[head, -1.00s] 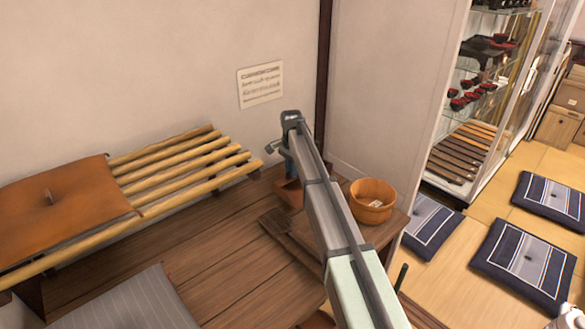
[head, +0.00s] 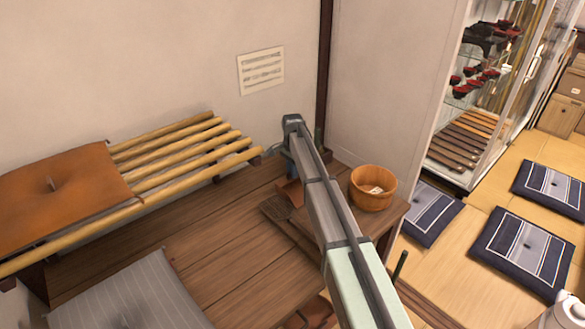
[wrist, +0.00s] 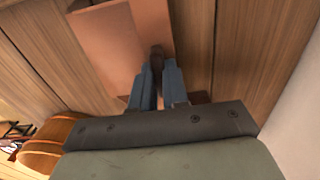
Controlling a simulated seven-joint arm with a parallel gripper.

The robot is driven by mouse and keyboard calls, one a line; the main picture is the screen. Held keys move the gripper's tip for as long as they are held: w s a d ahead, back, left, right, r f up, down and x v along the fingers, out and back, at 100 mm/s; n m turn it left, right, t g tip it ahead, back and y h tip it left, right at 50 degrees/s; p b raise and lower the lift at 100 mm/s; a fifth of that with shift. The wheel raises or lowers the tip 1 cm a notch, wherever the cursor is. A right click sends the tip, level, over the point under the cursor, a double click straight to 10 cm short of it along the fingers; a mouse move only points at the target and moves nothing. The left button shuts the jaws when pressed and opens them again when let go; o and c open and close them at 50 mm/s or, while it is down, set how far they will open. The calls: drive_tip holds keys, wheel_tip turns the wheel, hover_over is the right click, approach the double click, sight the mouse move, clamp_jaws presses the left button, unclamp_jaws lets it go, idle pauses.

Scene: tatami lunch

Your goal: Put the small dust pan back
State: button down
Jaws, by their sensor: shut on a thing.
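In the wrist view my gripper (wrist: 157,68) is shut on that handle, and the pan spreads out beyond the fingertips over wooden boards. In the head view a part of the pan (head: 291,192) shows beside my arm, close to the wall corner. My arm hides my fingers and most of the pan there. I cannot tell whether the pan touches the boards.
A slatted bamboo bench (head: 190,160) with an orange cushion (head: 60,195) is at left. A grey cushion (head: 130,290) lies in front.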

drive_tip(key=c, duration=1.1)
unclamp_jaws()
drive_tip(key=shift+o, duration=0.2)
drive_tip(key=shift+r, duration=0.1)
